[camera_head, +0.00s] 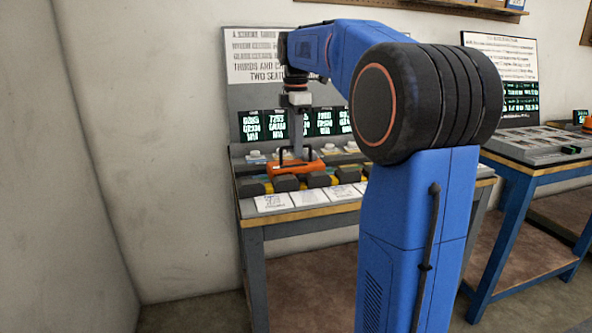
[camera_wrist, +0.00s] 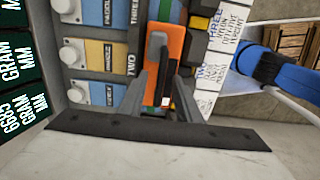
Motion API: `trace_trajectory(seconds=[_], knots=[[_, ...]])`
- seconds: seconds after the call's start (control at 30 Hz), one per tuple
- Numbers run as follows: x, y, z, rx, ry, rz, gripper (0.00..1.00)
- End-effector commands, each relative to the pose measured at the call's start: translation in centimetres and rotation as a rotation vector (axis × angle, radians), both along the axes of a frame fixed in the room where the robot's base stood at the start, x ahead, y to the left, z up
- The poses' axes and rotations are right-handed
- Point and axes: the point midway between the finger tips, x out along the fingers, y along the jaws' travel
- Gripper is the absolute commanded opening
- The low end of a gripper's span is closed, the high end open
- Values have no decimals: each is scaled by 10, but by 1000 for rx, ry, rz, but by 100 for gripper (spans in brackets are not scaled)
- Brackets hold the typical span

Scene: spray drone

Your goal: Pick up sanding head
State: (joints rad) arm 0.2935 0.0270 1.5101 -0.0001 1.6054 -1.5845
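An orange tool with a black handle (camera_head: 295,169), which I take for the sanding head, sits on the workbench's tool rack. In the wrist view the orange tool (camera_wrist: 175,48) lies between the fingers of my gripper (camera_wrist: 160,88), with its dark handle running lengthwise in the middle. My gripper (camera_head: 297,150) points down over the tool in the head view. The two fingers stand apart, one on each side of the handle, and look open. I cannot tell whether they touch it. The fingertips are partly hidden against the tool.
The workbench (camera_head: 310,209) holds a row of dark blocks (camera_head: 320,180), white label cards (camera_head: 308,198) and a panel of knobs (camera_wrist: 75,55). Green-lettered screens (camera_head: 263,125) stand behind. A second blue-legged bench (camera_head: 535,165) is at right. My arm hides part of the workbench.

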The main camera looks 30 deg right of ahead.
Motion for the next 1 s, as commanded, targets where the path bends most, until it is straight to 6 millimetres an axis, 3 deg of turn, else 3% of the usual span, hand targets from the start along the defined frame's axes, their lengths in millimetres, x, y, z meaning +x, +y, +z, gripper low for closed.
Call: trace_trajectory(seconds=[0.13, 0.4, 0.43, 0.57, 1.0], knots=[[0, 0, -14, 0, 0, 0, 31], [0, 0, -17, -1, -2, 0, 31], [0, 0, -17, 0, -1, 0, 28], [0, 0, -17, 0, -1, 0, 0], [0, 0, -17, 0, -1, 0, 0]])
